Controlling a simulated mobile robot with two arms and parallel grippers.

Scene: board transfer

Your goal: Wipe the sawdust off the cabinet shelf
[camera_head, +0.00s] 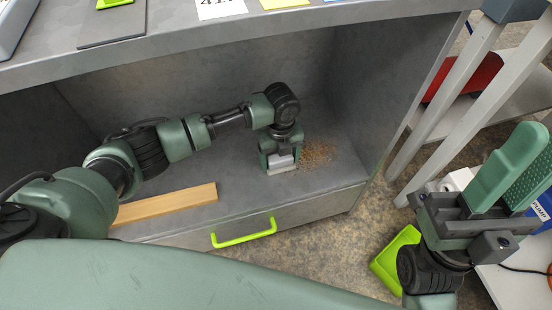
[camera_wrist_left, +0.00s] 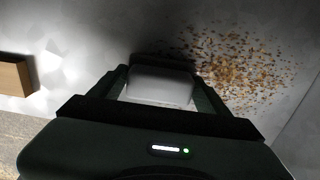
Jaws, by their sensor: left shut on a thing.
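The grey cabinet shelf (camera_head: 225,168) is an open compartment under the worktop. Brown sawdust (camera_head: 316,155) lies scattered on its right part, and it also shows in the left wrist view (camera_wrist_left: 240,72). My left gripper (camera_head: 280,157) reaches into the compartment, pointing down, shut on a whitish block (camera_head: 282,166). The block also shows between the fingers in the left wrist view (camera_wrist_left: 160,88). It is low over the shelf, at the left edge of the sawdust; whether it touches the shelf is unclear. My right gripper (camera_head: 518,168) is raised at the right, outside the cabinet, open and empty.
A wooden strip (camera_head: 168,203) lies near the shelf's front edge, left of my left gripper. The cabinet's right wall (camera_head: 398,95) bounds the sawdust side. A drawer with a green handle (camera_head: 245,232) is below. A grey-legged stand (camera_head: 455,95) is at the right.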

